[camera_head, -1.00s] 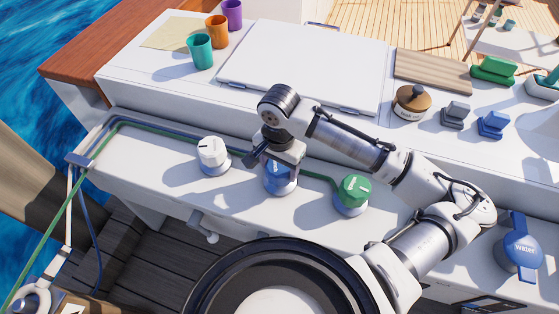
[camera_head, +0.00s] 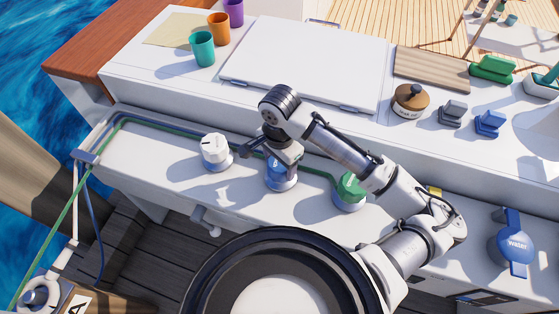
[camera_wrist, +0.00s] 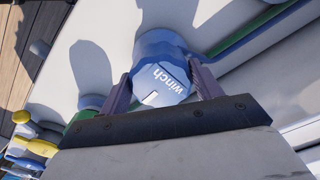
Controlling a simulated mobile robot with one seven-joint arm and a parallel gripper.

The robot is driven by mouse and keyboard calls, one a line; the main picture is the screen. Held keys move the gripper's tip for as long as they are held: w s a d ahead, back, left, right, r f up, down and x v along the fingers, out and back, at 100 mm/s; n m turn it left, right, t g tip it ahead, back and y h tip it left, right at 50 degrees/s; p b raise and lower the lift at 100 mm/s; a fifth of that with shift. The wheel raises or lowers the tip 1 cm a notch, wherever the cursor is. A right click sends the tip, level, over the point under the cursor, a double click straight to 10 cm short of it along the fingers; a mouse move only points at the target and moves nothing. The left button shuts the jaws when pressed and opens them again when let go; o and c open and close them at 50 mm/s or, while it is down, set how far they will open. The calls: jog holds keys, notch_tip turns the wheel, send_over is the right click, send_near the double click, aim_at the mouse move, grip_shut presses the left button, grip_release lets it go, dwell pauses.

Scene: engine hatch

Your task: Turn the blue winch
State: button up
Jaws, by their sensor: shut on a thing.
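The blue winch (camera_head: 281,175) stands on the white ledge, between a white winch (camera_head: 216,151) on its left and a green winch (camera_head: 349,190) on its right. My gripper (camera_head: 278,160) is over it from above and hides part of its top. In the wrist view the blue winch (camera_wrist: 163,70) shows its "winch" lettering and a white mark on top. The two fingers of my gripper (camera_wrist: 160,88) are at opposite sides of its top, shut on it.
A blue and a green rope (camera_head: 140,124) run along the ledge behind the winches. A white hatch lid (camera_head: 305,62) lies behind.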

jog(key=o, duration=1)
jog(key=shift+r, duration=0.1)
notch_tip(320, 180, up, 14)
jog(key=p, duration=0.1)
jog(key=shift+f, duration=0.2)
jog(key=shift+a, duration=0.1)
